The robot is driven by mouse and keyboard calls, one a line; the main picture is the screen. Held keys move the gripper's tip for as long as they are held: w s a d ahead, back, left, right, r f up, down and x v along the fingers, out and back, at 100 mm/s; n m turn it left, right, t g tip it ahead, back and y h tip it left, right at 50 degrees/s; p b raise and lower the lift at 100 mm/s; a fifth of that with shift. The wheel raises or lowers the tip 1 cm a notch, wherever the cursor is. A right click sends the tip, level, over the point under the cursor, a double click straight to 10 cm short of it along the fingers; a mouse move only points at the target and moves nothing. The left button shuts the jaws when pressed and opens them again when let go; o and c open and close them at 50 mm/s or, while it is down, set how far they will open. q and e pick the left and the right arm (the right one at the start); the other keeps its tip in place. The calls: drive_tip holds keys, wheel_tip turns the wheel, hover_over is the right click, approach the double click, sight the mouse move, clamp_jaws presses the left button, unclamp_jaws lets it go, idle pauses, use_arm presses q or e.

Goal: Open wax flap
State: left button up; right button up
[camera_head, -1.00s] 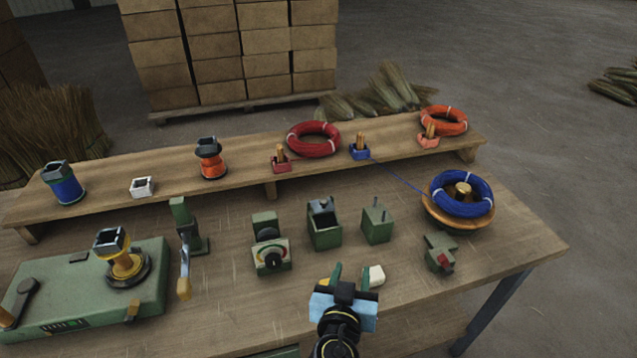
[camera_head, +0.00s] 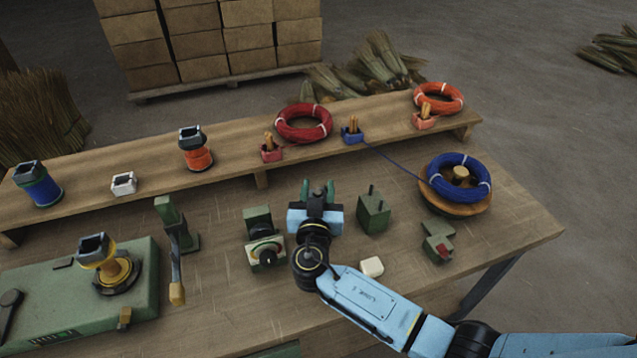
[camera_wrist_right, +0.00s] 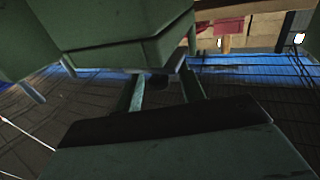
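The green box with the flap on top, between the dial unit and the two-pin block, is covered by my right gripper in the head view. My right gripper (camera_head: 318,188) is over that spot, its two green fingertips apart and pointing away toward the shelf. In the right wrist view the fingers (camera_wrist_right: 163,92) also stand apart, with a dark gap between them. A large green body (camera_wrist_right: 110,28) fills the upper left there, close to the fingers; I cannot tell whether they touch it. The flap's position is hidden. My left gripper is not in view.
The dial unit (camera_head: 265,250) stands just left of my gripper and the two-pin block (camera_head: 374,214) just right. A white block (camera_head: 372,267) lies in front. The blue wire coil (camera_head: 460,178) is farther right, its wire running to the shelf (camera_head: 230,176).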

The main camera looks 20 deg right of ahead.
drive_tip(key=shift+w+d, duration=0.2)
drive_tip(key=shift+w, duration=0.3)
drive_tip(key=shift+w+d, duration=0.1)
drive_tip(key=shift+w, duration=0.15)
drive_tip(key=shift+c, duration=0.7)
clamp_jaws()
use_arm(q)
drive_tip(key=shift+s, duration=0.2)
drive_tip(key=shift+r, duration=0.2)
